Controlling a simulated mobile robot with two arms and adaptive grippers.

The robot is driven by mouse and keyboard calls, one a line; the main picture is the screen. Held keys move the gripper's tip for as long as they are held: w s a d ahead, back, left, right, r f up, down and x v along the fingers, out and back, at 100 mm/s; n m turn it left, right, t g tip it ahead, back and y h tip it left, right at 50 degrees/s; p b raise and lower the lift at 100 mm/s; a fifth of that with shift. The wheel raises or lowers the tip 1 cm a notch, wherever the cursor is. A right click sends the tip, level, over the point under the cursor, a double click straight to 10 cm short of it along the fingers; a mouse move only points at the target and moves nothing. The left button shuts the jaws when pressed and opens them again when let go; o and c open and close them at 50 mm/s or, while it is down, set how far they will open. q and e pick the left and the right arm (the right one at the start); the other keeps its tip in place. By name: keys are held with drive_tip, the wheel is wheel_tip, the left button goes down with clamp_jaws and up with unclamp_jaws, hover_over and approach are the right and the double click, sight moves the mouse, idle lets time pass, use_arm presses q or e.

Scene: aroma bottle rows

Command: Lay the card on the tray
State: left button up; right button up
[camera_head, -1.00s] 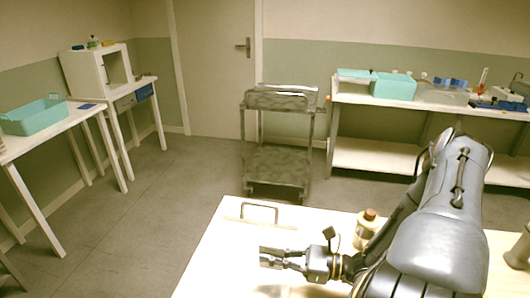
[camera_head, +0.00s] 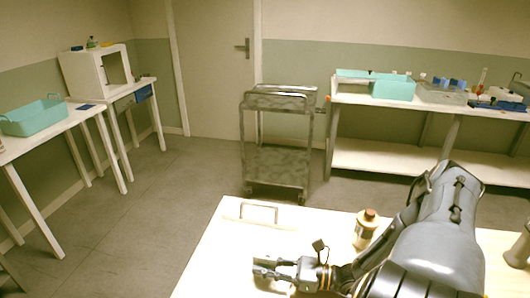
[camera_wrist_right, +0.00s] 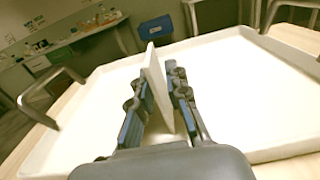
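The thin white card (camera_wrist_right: 156,88) stands on edge between the fingers of my right gripper (camera_wrist_right: 157,100) in the right wrist view. The fingers are closed on its two faces. The wide white tray (camera_wrist_right: 235,90) spreads below and around it, with a low raised rim. I cannot tell whether the card's lower edge touches the tray. In the head view, my right gripper (camera_head: 262,267) is low over the pale table area, near the tray's metal handle (camera_head: 258,212). The card is not clear there. My left gripper is out of view.
A bottle with a brown cap (camera_head: 366,226) stands close behind my right forearm. A grey object (camera_head: 519,250) stands at the right edge. A metal cart (camera_head: 279,140), a side table with a teal basket (camera_head: 34,118) and a back bench (camera_head: 380,158) are farther off.

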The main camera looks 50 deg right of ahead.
drive_tip(key=shift+o, duration=0.2)
drive_tip(key=shift+r, duration=0.1)
drive_tip(key=shift+s+r, duration=0.1)
drive_tip(key=shift+s, duration=0.05)
drive_tip(key=b+v, duration=0.1)
drive_tip(key=v, duration=1.1)
